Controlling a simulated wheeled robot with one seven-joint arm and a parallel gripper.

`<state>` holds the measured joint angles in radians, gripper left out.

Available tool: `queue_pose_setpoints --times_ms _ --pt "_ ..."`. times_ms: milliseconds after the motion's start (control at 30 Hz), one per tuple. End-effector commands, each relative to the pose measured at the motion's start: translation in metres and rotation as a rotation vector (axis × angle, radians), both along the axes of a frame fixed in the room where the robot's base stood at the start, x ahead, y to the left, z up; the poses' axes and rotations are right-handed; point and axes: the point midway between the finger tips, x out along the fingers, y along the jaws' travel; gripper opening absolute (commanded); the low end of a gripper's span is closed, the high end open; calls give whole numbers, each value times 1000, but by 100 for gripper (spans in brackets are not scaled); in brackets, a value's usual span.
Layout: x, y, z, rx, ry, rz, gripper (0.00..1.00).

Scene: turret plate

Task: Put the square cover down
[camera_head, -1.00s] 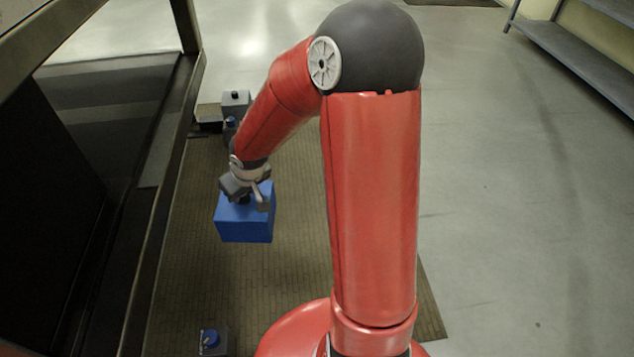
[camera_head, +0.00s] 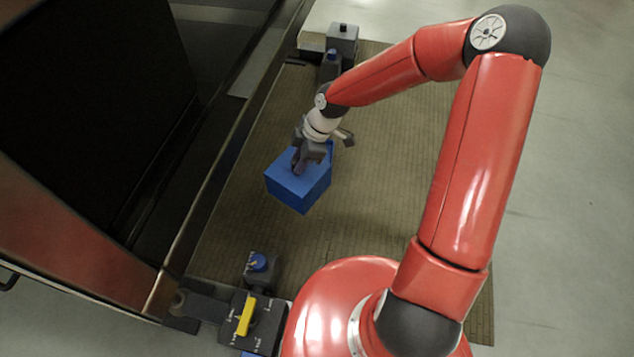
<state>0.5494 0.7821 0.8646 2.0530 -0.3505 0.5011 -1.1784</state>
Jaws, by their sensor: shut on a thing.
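The square cover is a blue box-shaped piece (camera_head: 290,189). It hangs below my gripper (camera_head: 301,168), above the brown mat. My gripper is shut on the top of the cover, and the fingertips are partly hidden by the wrist. The cover appears slightly tilted in the picture, and I cannot tell its exact height above the mat.
A brown ribbed mat (camera_head: 390,130) covers the floor. A grey box with a black knob (camera_head: 343,38) stands at the far end. Near my base are a dark unit with a blue knob (camera_head: 258,262) and a panel with a yellow handle (camera_head: 243,316). A dark framed machine is at left.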

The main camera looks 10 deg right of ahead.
Motion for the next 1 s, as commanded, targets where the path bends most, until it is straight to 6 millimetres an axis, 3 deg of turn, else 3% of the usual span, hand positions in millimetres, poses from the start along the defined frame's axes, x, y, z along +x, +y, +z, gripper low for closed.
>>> queue_pose_setpoints --times_ms 100,400,533,767,1000 --pt "-1 1 -37 1 5 1 0" --pt "-1 0 -114 0 4 -2 0" --pt "0 0 -133 0 2 -2 0" --pt "0 0 -148 0 2 -2 0" --pt "-1 0 -182 0 2 -2 0"
